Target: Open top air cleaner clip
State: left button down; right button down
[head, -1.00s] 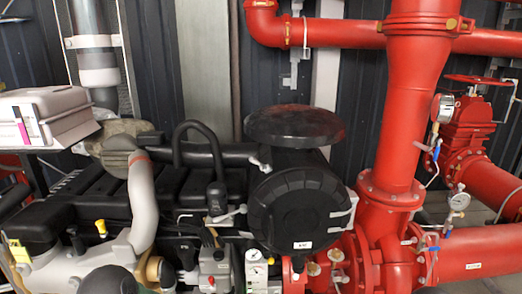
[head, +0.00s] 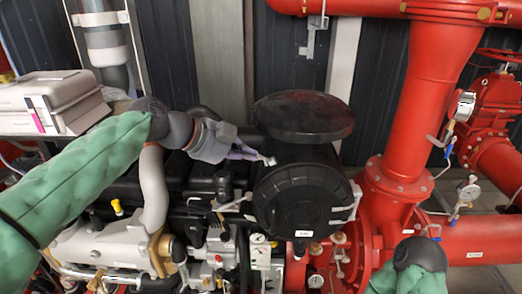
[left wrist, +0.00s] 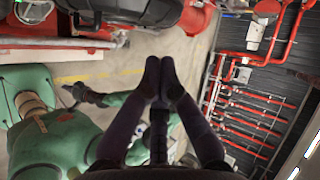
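The air cleaner (head: 305,200) is a black ribbed drum with a flat black cap (head: 303,116) above it. Its top clip (head: 269,161) is a small pale metal piece at the drum's upper left. A side clip (head: 345,208) sits on its right edge. My left gripper (head: 262,157) reaches in from the left, its fingertips right by the top clip; I cannot tell whether they touch it. In the left wrist view its fingers (left wrist: 160,75) are together, with nothing seen between them. A dark, small shape that looks like my right gripper (left wrist: 80,97) shows there, its fingers unclear.
The engine (head: 110,235) lies below my left arm. A thick red pipe (head: 420,90) and gauges (head: 468,192) stand right of the air cleaner. A grey case (head: 55,100) rests at the far left. My right arm shows at the bottom right.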

aim_at(262, 157)
pick_arm(q)
jog(key=w+d+f, duration=0.1)
jog(key=w, duration=0.1)
jog(key=w+d+f+p, duration=0.1)
jog(key=w+f, duration=0.1)
jog(key=w+d+f+p, duration=0.1)
jog(key=w+f, duration=0.1)
jog(key=shift+w+d, duration=0.15)
jog(key=shift+d, duration=0.15)
jog(key=shift+w+a, duration=0.1)
jog(key=shift+a, duration=0.05)
dwell(0.4)
